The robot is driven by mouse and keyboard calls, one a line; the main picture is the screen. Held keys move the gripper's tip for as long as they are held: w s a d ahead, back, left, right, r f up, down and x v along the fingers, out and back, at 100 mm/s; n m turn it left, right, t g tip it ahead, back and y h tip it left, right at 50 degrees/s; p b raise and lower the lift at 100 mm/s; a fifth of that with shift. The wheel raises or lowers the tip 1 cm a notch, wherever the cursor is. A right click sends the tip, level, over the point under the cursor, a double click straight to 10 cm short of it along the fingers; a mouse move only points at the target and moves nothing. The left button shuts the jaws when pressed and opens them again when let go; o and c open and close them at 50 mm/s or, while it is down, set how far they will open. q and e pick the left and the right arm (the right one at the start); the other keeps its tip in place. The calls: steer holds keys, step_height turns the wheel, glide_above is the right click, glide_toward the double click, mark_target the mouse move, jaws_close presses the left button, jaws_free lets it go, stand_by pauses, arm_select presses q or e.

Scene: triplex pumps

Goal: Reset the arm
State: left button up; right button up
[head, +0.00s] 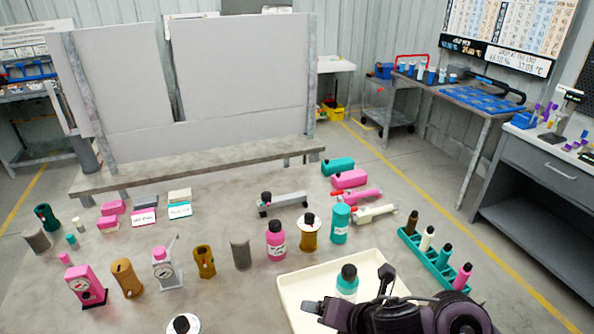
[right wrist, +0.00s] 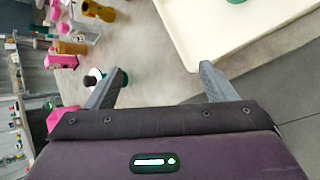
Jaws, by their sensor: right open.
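My right gripper (head: 349,290) reaches in from the lower right over the cream tray (head: 296,282). In the right wrist view its two grey fingers (right wrist: 156,80) stand wide apart with nothing between them. A teal bottle with a dark cap (head: 348,273) stands in the tray, partly hidden behind the gripper in the head view. The tray's rim also shows in the right wrist view (right wrist: 185,48). My left gripper is not in view.
Bottles, gauges and blocks crowd the table, including a pink bottle (head: 276,243), a teal cylinder (head: 340,224) and a pink gauge (head: 84,285). A green rack (head: 428,260) stands right of the tray. Grey panels (head: 243,70) rise behind. Floor shows at right.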

steer(key=s+d+f+m+g+h, duration=0.25)
steer(key=s+d+m, duration=0.35)
steer(key=m, duration=0.9)
steer(key=s+d+f+m+g+h, duration=0.1)
steer(key=s+d+f+m+h, duration=0.35)
steer(key=m, duration=1.15)
steer(key=s+d+f+g+y+b, duration=0.1)
steer(key=s+f, duration=0.1)
steer(key=f, duration=1.3)
steer(key=s+d+f+g+y+b, duration=0.1)
steer(key=d+f, duration=0.1)
steer(key=f, duration=1.4)
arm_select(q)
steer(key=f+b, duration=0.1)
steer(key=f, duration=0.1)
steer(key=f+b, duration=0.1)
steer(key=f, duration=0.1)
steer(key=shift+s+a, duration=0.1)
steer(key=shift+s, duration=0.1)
arm_select(e)
steer(key=s+d+f, duration=0.3)
steer(key=s+f, duration=1.6)
steer(key=shift+s+g, duration=0.3)
steer(key=shift+g, duration=0.05)
steer(key=shift+f, duration=0.1)
